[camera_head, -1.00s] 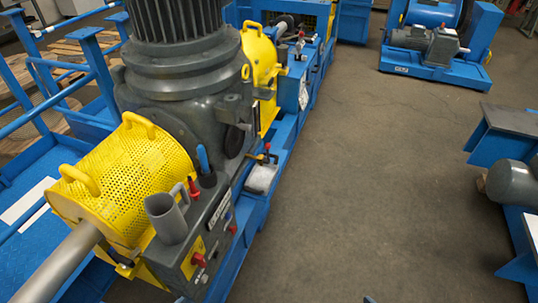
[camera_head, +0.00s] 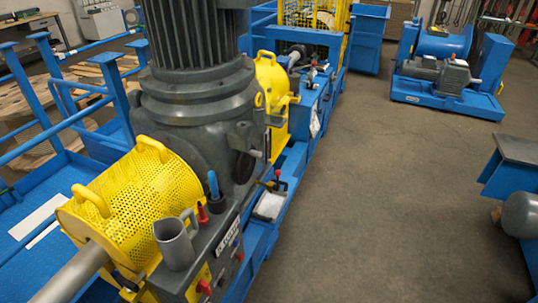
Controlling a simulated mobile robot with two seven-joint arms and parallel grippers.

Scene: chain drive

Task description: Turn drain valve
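A small brass-coloured valve with a red-tipped handle (camera_head: 277,173) sticks out low on the right side of the grey gearbox (camera_head: 198,130). It looks like the drain valve, but it is small and its exact handle position is hard to tell. A pale, whitish square pan (camera_head: 270,205) sits just below it on the blue frame. Neither of my grippers shows in the head view.
A grey jug (camera_head: 175,245), a blue-handled tool and a red item stand on the dark control box (camera_head: 225,250). Yellow perforated guards (camera_head: 135,205) flank the gearbox. Open floor (camera_head: 370,180) lies to the right, with blue machines (camera_head: 447,75) beyond.

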